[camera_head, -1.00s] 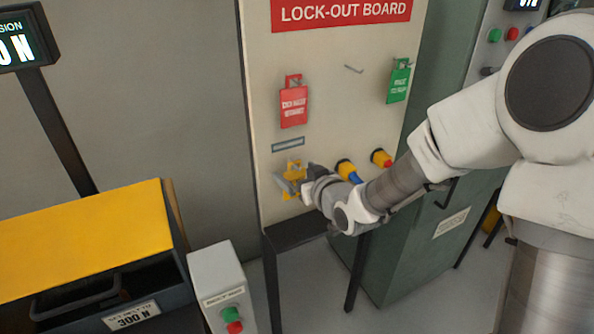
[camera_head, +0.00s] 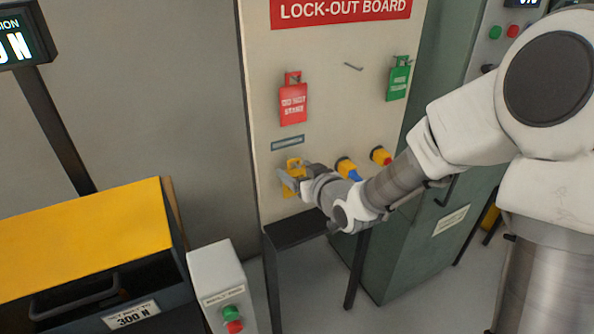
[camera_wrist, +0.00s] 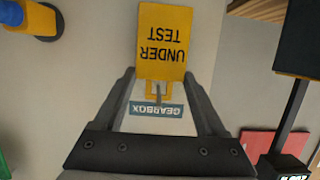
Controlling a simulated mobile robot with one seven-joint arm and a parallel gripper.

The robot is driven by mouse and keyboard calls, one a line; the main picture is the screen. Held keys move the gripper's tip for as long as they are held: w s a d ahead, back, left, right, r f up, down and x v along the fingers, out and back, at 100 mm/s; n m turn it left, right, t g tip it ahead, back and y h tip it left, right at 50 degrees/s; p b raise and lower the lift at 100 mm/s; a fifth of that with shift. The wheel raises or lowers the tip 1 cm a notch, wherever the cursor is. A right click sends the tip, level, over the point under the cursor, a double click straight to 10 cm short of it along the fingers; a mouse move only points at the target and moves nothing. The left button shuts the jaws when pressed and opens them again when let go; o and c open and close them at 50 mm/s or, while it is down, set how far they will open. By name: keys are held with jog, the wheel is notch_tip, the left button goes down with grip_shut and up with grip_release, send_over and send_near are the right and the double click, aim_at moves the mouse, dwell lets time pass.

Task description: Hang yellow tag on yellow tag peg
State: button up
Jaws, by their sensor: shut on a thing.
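The yellow tag (camera_wrist: 163,42) reads "UNDER TEST" upside down in the wrist view. Its narrow loop end (camera_wrist: 166,92) points at the "GEARBOX" label. A short grey peg (camera_wrist: 157,93) shows at the loop's opening; how far it passes through I cannot tell. My gripper (camera_wrist: 160,76) is shut on the tag, with a finger at each side edge. In the head view the yellow tag (camera_head: 294,166) is at the lower left of the board, partly hidden by my gripper (camera_head: 289,178).
The lock-out board (camera_head: 330,110) carries a red tag (camera_head: 293,103), a green tag (camera_head: 398,79) and a bare peg (camera_head: 353,67). The "GEARBOX" label (camera_head: 287,143) is above the yellow tag. Yellow-collared knobs (camera_head: 346,168) (camera_head: 381,156) protrude right of my gripper.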

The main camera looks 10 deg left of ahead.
jog(key=shift+r, duration=0.55)
jog(key=shift+s, duration=0.1)
jog(key=s+d, duration=0.4)
jog(key=s, duration=0.1)
jog(key=shift+s, duration=0.2)
dwell(1.1)
jog(key=shift+d, duration=0.1)
dwell(0.4)
